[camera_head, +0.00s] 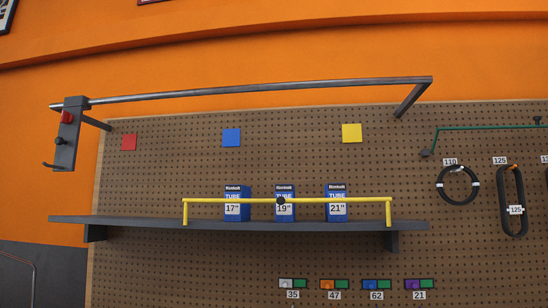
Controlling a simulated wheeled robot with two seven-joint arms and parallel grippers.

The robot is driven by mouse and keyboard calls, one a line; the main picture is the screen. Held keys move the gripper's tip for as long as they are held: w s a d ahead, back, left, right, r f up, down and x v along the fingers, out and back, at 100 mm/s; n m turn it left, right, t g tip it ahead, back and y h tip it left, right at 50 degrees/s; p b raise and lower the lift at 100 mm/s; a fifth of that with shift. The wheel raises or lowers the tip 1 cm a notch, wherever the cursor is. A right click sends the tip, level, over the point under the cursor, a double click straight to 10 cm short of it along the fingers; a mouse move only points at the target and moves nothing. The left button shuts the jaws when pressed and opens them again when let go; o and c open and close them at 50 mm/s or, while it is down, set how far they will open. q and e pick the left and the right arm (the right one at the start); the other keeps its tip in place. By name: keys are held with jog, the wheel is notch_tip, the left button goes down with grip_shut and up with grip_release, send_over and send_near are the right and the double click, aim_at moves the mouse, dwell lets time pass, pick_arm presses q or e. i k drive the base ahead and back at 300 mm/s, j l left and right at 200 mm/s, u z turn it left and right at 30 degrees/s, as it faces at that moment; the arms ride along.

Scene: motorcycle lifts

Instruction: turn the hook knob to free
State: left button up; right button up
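A dark bracket (69,133) hangs at the left end of a long grey metal rail, in the upper left of the head view. A red knob (66,117) sits near its top. A small black knob (59,141) sits lower on its left side. A dark hook (48,165) sticks out to the left at its bottom. Which knob is the hook knob and which setting it is at, I cannot tell. Neither of my grippers is in view.
The rail (260,90) runs in front of a brown pegboard (290,160). Below, a grey shelf (150,222) holds blue tube boxes (285,195) behind a yellow bar (355,199). Rings (440,187) hang at right. The space around the bracket looks clear.

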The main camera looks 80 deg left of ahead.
aim_at(66, 118)
jog(key=u, duration=4.05)
